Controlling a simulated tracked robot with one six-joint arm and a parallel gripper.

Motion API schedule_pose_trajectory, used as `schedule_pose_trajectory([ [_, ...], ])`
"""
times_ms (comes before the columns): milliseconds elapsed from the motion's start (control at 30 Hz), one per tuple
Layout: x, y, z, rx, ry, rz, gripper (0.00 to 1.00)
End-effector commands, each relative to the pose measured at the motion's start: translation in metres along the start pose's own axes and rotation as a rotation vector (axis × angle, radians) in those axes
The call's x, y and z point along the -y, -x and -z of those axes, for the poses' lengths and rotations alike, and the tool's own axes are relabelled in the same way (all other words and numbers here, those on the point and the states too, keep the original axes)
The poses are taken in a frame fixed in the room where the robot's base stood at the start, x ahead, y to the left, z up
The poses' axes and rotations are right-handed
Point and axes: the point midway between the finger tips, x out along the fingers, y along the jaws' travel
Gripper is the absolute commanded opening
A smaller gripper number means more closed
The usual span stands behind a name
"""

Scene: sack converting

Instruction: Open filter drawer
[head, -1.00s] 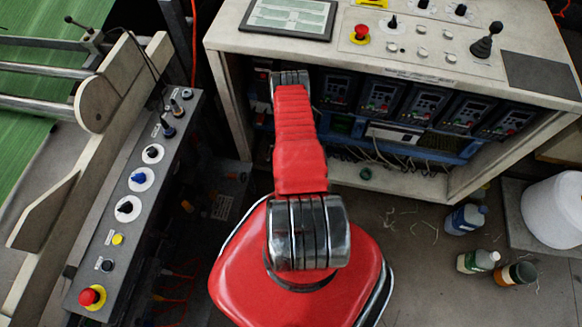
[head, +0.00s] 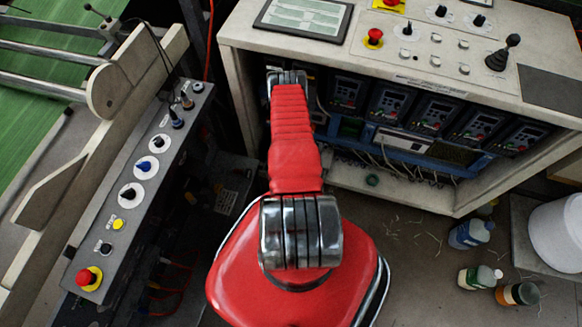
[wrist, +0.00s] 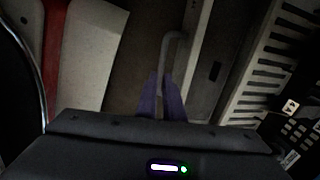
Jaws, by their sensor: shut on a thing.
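In the wrist view my gripper (wrist: 160,92) shows two purple fingers close together, shut on a grey bent bar handle (wrist: 172,42). The handle rises from between the fingertips and curves to the right at its top. A dark grey panel (wrist: 208,75) with a small slot stands just right of the handle. I cannot tell for sure which panel is the filter drawer's front, nor how far it is open. In the head view my red arm reaches toward the left part of the open control cabinet (head: 385,188), and my gripper is hidden.
A console (head: 88,215) with knobs and a red stop button runs along the left, beside a green web (head: 35,130). A vented panel (wrist: 262,55) is right of my gripper.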

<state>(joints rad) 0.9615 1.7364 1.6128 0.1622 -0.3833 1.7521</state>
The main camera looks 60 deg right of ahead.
Motion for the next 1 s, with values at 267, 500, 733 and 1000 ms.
schedule_pose_trajectory([
  [267,-0.002,0.0,0.002,0.0,-0.004,0.0,0.0],
  [500,-0.001,0.0,0.002,0.0,-0.005,0.001,0.15],
  [733,-0.001,0.001,0.003,-0.001,-0.008,0.001,0.15],
  [1000,0.0,0.015,0.003,-0.001,-0.01,0.001,0.15],
])
